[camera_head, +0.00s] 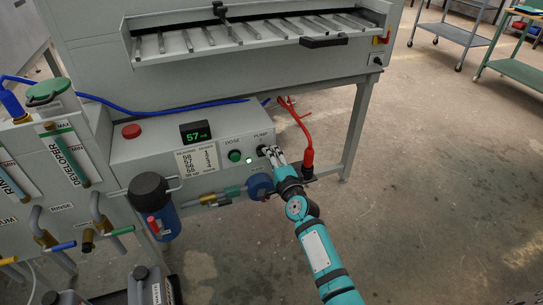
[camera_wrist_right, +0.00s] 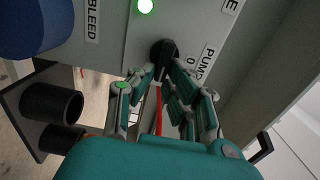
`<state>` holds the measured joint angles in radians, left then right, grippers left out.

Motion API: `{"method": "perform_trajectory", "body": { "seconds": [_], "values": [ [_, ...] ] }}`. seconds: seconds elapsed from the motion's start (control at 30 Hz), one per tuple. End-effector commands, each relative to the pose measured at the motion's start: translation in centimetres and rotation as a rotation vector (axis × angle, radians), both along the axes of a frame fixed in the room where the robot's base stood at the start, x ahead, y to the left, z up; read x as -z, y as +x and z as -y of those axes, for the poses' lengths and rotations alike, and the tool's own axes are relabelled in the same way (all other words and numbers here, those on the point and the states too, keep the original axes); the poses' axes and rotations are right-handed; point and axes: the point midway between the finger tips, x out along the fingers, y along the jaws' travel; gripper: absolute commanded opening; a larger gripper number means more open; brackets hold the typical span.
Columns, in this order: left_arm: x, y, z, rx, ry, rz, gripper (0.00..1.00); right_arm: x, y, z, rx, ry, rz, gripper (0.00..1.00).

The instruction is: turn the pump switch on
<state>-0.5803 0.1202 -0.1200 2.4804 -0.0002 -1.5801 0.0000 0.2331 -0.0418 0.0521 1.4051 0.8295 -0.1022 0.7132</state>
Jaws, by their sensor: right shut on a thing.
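The pump switch is a small black rotary knob (camera_head: 262,150) at the right end of the grey control box, below the PUMP label. In the right wrist view the black knob (camera_wrist_right: 163,50) sits between my right fingertips, beside the PUMP label and a 0 mark. My right gripper (camera_head: 274,155) reaches it from the lower right and is shut on it; the gripper also shows in the right wrist view (camera_wrist_right: 162,72). The fingers hide part of the knob, and I cannot tell its exact setting. My left gripper is not in view.
A lit green lamp (camera_head: 249,160) and a green DOSE button (camera_head: 235,156) are left of the switch. A blue round part (camera_head: 260,186) is below.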

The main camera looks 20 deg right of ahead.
Motion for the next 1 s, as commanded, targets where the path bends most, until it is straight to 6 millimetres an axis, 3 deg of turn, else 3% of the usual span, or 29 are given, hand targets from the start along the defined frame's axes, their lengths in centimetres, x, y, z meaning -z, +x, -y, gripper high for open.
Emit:
{"method": "perform_trajectory", "body": {
  "seconds": [0.23, 0.27, 0.43, 0.77, 1.0],
  "values": [
    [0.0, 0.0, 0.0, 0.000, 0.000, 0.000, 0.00, 0.0, 0.0, 0.1, 0.002, 0.002, 0.000, 0.00],
    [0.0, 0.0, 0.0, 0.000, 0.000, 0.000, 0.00, 0.0, 0.0, 0.1, 0.002, 0.002, 0.000, 0.14],
    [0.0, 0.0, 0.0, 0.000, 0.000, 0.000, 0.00, 0.0, 0.0, 0.0, 0.001, 0.001, 0.000, 0.35],
    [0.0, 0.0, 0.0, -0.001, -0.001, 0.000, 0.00, 0.1, -0.4, 0.0, 0.000, 0.001, -0.001, 0.35],
    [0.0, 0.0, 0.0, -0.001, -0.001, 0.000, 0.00, 0.2, -4.4, 0.2, 0.001, 0.001, -0.003, 0.35]
  ]
}}
